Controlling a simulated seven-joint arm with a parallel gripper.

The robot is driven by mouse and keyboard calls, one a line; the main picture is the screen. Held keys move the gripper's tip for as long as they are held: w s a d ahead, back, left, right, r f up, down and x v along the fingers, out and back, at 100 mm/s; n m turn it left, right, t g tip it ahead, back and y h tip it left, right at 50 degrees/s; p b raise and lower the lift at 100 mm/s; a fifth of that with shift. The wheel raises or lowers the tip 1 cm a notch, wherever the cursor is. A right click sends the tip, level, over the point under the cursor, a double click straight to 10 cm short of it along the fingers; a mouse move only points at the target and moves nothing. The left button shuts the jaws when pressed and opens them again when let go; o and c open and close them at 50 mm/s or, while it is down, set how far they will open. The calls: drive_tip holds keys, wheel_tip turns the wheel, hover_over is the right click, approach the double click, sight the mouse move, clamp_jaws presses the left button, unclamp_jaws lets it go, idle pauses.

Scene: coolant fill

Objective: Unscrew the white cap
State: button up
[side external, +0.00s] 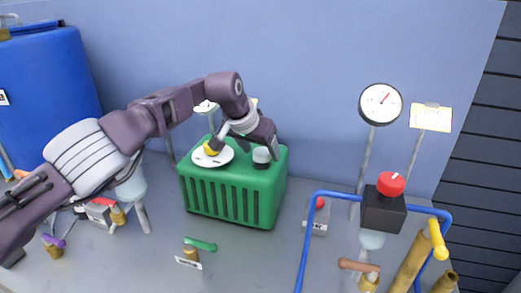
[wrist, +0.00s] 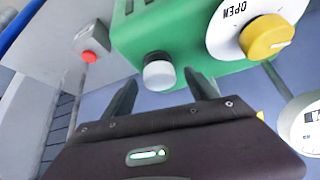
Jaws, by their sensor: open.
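The white cap (side external: 261,155) sits on the right part of the green box (side external: 230,207). The fingers are spread, with visible gaps on both sides of the cap. In the side external view my gripper (side external: 271,152) is close above and beside the cap, and its fingers are hard to make out. I cannot tell how far down the fingers reach along the cap.
A white dial plate marked OPEN (wrist: 232,22) with a yellow knob (wrist: 266,37) sits beside the cap on the green box. A red button (wrist: 89,57) on a grey box is at left in the wrist view. Blue piping (side external: 308,235) stands right of the green box.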

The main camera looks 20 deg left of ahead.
drive_tip(key=v, duration=0.6)
drive_tip(key=shift+r, duration=0.15)
drive_tip(key=x, duration=0.7)
drive_tip(key=shift+s+f, duration=0.2)
drive_tip(key=shift+f, duration=0.15)
